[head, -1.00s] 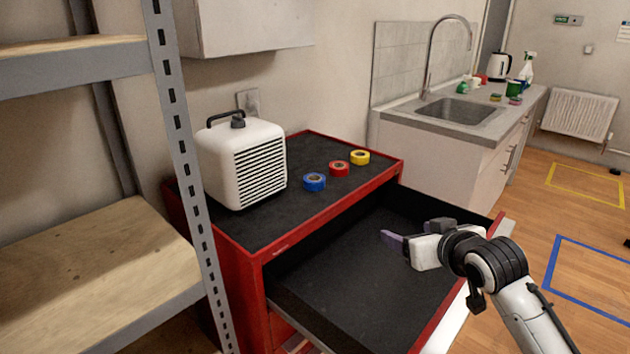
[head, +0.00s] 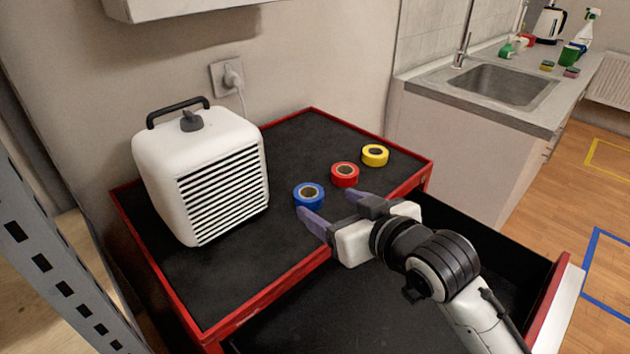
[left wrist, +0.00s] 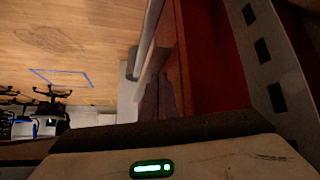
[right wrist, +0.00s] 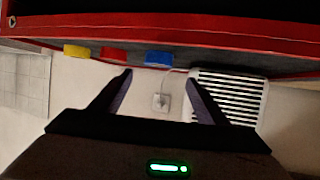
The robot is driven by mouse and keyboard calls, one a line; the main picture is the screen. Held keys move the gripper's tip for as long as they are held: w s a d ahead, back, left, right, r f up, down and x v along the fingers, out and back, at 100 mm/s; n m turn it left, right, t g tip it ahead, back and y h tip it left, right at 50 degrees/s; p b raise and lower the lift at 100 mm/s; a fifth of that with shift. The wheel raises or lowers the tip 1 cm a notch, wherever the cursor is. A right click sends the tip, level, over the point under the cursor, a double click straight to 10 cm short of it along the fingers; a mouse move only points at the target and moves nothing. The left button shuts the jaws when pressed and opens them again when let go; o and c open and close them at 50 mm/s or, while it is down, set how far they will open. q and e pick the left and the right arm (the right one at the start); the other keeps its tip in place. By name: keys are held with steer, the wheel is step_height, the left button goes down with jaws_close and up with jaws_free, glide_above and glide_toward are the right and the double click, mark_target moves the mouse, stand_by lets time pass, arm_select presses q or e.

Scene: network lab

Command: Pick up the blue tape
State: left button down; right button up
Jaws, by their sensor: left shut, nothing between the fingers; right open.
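The blue tape (head: 309,194) is a roll lying flat on the black top of the red cabinet (head: 262,283). A red tape (head: 345,174) and a yellow tape (head: 375,155) lie in a row beyond it. My right gripper (head: 330,210) is open and empty at the cabinet's front edge, just short of the blue tape. In the right wrist view the blue tape (right wrist: 158,58) shows ahead, between the lines of the open fingers (right wrist: 158,78), and apart from them. My left gripper (left wrist: 160,97) is shut and empty, seen only in its own wrist view.
A white heater (head: 205,175) with a black handle stands left of the tapes. The cabinet's open drawer (head: 480,240) is under my right arm. A metal shelf post (head: 50,260) stands at the left. The sink counter (head: 530,115) is at the back right.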

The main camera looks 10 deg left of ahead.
mark_target(305, 191)
steer(key=x, duration=0.3)
steer(key=shift+s+a, duration=0.1)
steer(key=shift+a, duration=0.05)
steer(key=shift+w+d+x, duration=0.1)
steer(key=shift+d+x, duration=0.05)
steer(key=shift+x, duration=1.3)
steer(key=shift+w+d+x, duration=0.1)
steer(key=shift+d+x, duration=0.1)
steer(key=shift+x, duration=1.25)
steer(key=shift+f, duration=0.15)
steer(key=c, duration=1.1)
